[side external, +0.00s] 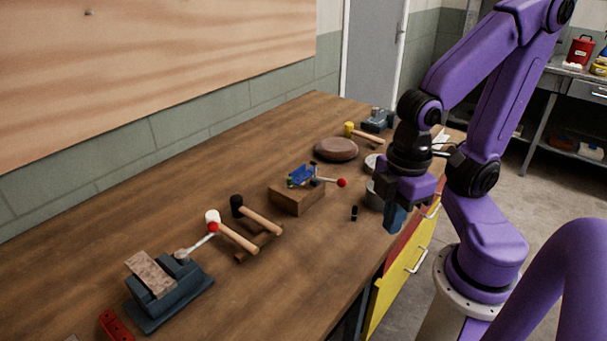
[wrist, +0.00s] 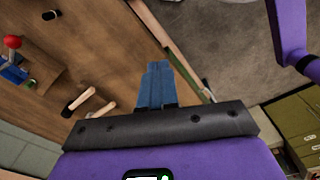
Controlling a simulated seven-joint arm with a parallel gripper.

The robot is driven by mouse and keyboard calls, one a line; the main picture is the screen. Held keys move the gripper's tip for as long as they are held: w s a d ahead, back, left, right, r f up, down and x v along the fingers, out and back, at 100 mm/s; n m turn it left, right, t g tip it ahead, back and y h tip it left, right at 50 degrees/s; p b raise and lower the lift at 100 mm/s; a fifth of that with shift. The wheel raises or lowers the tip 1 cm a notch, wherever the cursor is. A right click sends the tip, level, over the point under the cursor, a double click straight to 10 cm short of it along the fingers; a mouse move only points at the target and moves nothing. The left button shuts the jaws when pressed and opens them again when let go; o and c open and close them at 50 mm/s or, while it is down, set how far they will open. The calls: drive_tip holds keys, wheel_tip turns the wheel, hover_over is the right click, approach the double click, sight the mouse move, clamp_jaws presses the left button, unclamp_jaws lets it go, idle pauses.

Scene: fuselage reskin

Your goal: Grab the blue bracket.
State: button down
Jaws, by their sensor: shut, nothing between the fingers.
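The blue bracket (side external: 302,175) sits on top of a wooden block (side external: 298,200) near the middle of the bench, next to a small clamp whose lever ends in a red ball (side external: 341,183). In the wrist view the bracket (wrist: 14,75) shows at the far left edge, partly cut off. My gripper (side external: 392,228) has blue fingers pointing down at the bench's front edge, to the right of the bracket and well apart from it. In the wrist view my gripper's fingers (wrist: 158,66) are together, with nothing between them.
Two mallets (side external: 258,217) and a vise (side external: 165,284) stand left of the block. A brown round pad (side external: 336,149), a yellow-headed mallet (side external: 363,132) and a grey tin (side external: 374,195) lie beyond or right. A small black piece (side external: 354,212) stands between block and gripper.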

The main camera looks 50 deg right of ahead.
drive_tip(key=c, duration=1.8)
unclamp_jaws()
drive_tip(key=o, duration=0.6)
drive_tip(key=shift+c, duration=0.2)
